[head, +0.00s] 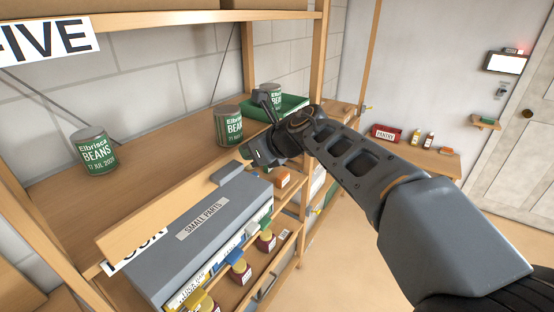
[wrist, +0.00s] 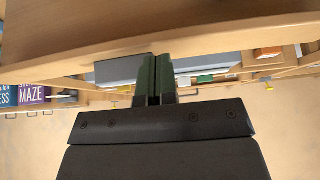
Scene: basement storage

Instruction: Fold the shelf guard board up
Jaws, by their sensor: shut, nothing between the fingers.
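The shelf guard board (head: 160,212) is a plain wooden plank along the front edge of the upper shelf (head: 140,160) in the head view. It slants outward over the grey small-parts box and partly covers a label. My gripper (head: 252,153) is near the board's far right end, in front of the shelf. In the wrist view my gripper (wrist: 156,62) is shut and empty, its dark green fingers together just under a broad wooden surface (wrist: 150,32) that fills the top. I cannot tell whether they touch it.
Bean cans (head: 96,150) (head: 229,125) and a green tray (head: 285,108) stand on the shelf. The grey small-parts box (head: 205,225) and several jars (head: 240,270) are below. A wooden post (head: 316,60) rises beside my arm. Floor to the right is clear.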

